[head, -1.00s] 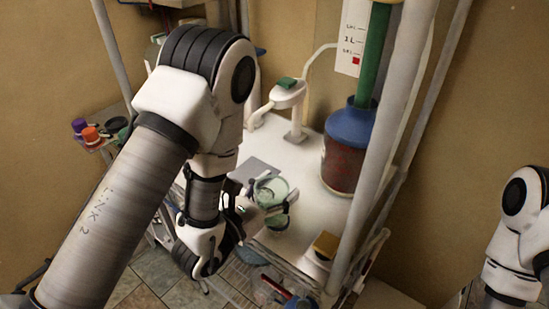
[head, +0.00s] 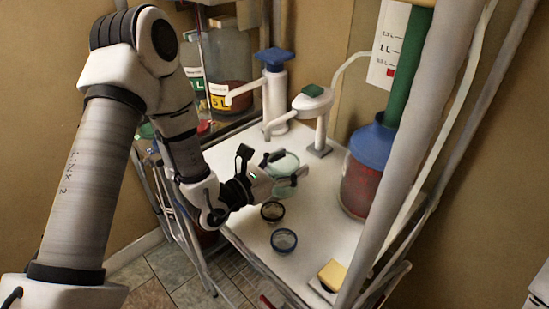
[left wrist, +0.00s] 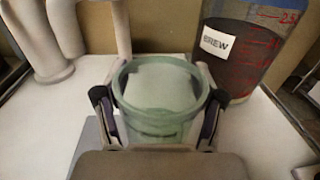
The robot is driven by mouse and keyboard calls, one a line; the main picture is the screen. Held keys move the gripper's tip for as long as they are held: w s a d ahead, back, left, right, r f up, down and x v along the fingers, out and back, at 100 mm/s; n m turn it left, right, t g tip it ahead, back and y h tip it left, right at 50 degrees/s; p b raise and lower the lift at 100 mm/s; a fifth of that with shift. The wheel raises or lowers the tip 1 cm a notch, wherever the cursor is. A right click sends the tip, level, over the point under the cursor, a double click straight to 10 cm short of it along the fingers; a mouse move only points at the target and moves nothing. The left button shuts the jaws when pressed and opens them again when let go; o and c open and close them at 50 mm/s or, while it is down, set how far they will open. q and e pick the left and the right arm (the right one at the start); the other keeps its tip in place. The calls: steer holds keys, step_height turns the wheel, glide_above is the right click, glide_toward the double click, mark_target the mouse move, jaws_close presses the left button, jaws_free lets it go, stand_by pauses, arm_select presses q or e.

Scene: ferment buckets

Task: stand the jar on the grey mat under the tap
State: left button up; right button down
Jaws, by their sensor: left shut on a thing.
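The jar is pale green, clear and round-rimmed. In the head view the jar (head: 285,161) is upright above the white table, partly behind my left gripper (head: 285,181). In the left wrist view the jar (left wrist: 160,98) stands between the two fingers of my left gripper (left wrist: 158,125), which are shut on its sides. I cannot tell whether its base touches anything. Part of the grey mat (left wrist: 88,148) shows at lower left in the wrist view, left of the jar; it is hidden in the head view. A white tap with a green top (head: 313,100) stands behind the jar. My right gripper is out of view.
A white pump with a blue top (head: 272,88) stands at the back left. A red-filled vessel with a blue lid (head: 362,178) is to the right. A yellow sponge (head: 332,275) lies near the front corner.

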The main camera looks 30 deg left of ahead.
mark_target(274, 162)
arm_select(q)
steer(key=w+a+f+p, duration=0.2)
steer(key=a, duration=0.1)
steer(key=w+a+f+p, duration=0.1)
steer(key=a, duration=0.1)
steer(key=shift+w+a+f, duration=0.1)
steer(key=shift+a+f, duration=0.05)
steer(key=shift+a, duration=0.05)
steer(key=shift+w+a+f, duration=0.1)
steer(key=shift+f, duration=0.3)
steer(key=shift+f+b, duration=0.15)
steer(key=shift+b, duration=0.2)
steer(key=o, duration=1.4)
